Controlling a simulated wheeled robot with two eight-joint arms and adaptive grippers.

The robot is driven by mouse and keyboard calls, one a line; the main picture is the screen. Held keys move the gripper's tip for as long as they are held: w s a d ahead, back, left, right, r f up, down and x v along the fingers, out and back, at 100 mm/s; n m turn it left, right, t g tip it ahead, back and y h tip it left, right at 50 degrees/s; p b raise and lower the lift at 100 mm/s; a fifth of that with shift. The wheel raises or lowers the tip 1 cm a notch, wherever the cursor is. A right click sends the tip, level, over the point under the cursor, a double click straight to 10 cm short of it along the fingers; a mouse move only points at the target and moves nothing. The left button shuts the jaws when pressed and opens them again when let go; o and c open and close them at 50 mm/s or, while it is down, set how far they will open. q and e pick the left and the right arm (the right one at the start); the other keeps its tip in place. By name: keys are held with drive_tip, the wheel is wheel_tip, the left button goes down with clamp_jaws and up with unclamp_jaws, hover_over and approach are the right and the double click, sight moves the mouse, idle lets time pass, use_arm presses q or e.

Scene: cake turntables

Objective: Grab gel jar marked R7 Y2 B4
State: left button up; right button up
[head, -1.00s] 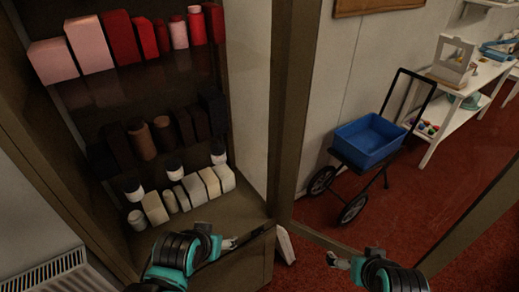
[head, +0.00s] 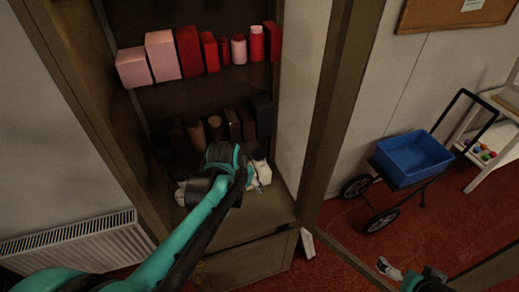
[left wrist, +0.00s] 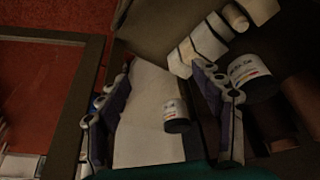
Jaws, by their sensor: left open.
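My left gripper (left wrist: 162,75) is open at the cabinet's lower shelf, with its fingers spread. In the left wrist view a small dark jar with a white label (left wrist: 176,114) shows between the fingers, nearer the right one, apparently not gripped. A larger dark jar with a white label (left wrist: 250,74) is just outside the right finger. Neither label's marking is readable. In the head view my left gripper and wrist (head: 222,172) cover most of the lower shelf; one jar (head: 260,168) shows right of it. My right gripper (head: 389,269) is low at the right, its fingers unclear.
Pale boxes (left wrist: 202,43) stand in a row beside the larger jar. Red and pink boxes and cylinders (head: 187,52) fill the upper shelf, dark ones (head: 233,124) the middle. The cabinet's side wall (head: 303,90) bounds the right. A blue cart (head: 412,157) stands farther right.

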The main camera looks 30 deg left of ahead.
sight(258, 156)
use_arm(q)
drive_tip(key=w, duration=0.2)
drive_tip(key=w+a+b, duration=0.1)
drive_tip(key=w, duration=0.4)
drive_tip(key=shift+a, duration=0.3)
drive_tip(key=shift+w+a, duration=0.1)
drive_tip(key=shift+w, duration=0.35)
drive_tip(key=w, duration=0.1)
drive_tip(key=w+b, duration=0.1)
drive_tip(key=w, duration=0.1)
drive_tip(key=w+f, duration=0.1)
drive_tip(key=shift+w+a+b, duration=0.3)
drive_tip(key=shift+a+b, duration=0.05)
drive_tip(key=shift+s, duration=0.1)
drive_tip(key=c, duration=1.3)
